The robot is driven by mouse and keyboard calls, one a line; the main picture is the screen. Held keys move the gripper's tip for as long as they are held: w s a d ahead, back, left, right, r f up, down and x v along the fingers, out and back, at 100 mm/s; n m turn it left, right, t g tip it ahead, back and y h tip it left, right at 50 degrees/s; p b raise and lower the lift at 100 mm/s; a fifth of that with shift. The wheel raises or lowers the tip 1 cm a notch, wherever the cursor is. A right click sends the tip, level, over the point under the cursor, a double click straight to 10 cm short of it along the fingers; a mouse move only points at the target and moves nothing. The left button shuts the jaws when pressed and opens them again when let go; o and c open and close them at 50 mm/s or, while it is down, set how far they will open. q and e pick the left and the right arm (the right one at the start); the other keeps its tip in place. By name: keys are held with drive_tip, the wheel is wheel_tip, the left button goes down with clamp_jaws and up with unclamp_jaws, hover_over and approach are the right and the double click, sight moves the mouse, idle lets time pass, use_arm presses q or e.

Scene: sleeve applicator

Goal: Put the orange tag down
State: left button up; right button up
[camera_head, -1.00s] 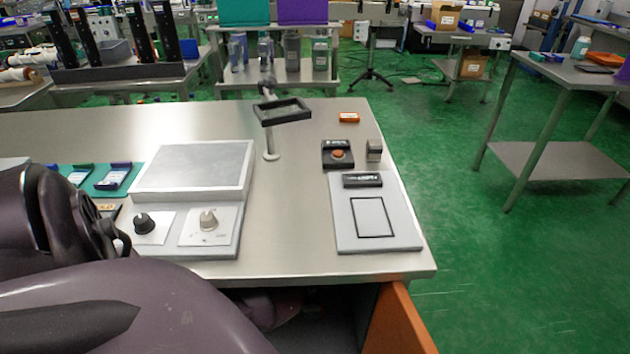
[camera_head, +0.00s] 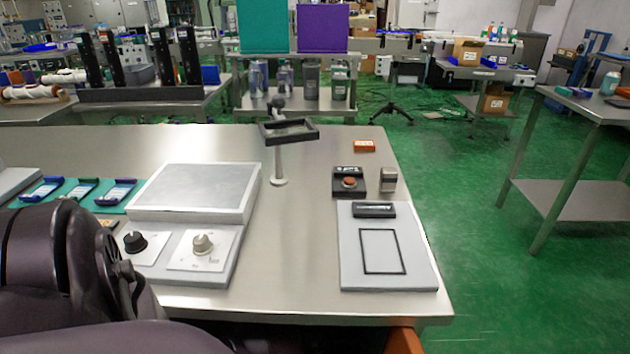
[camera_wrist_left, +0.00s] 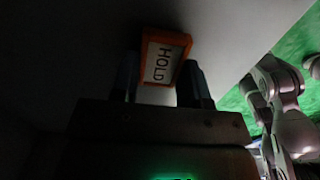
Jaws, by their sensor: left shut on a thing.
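The orange tag (camera_wrist_left: 166,57), with a white face reading "HOLD", is between the two fingers of my left gripper (camera_wrist_left: 160,80) in the left wrist view. The gripper is shut on it. The surface around it is dark grey, and I cannot tell whether the tag touches it. In the head view my left arm fills the lower left corner, and its gripper and the tag are not seen there. My right gripper is not in view.
The steel table (camera_head: 310,220) holds a grey device with two knobs (camera_head: 185,250), a framed stand (camera_head: 288,132), a button box (camera_head: 349,182), a grey plate with a black outline (camera_head: 350,270) and a small orange block (camera_head: 364,146). Coloured holders (camera_head: 80,188) lie at left.

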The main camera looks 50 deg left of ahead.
use_arm(q)
drive_tip(key=shift+f, duration=0.2)
drive_tip(key=o, duration=0.8)
drive_tip(key=shift+o, duration=0.5)
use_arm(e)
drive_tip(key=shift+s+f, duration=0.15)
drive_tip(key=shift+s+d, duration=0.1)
use_arm(q)
drive_tip(key=shift+r, duration=0.15)
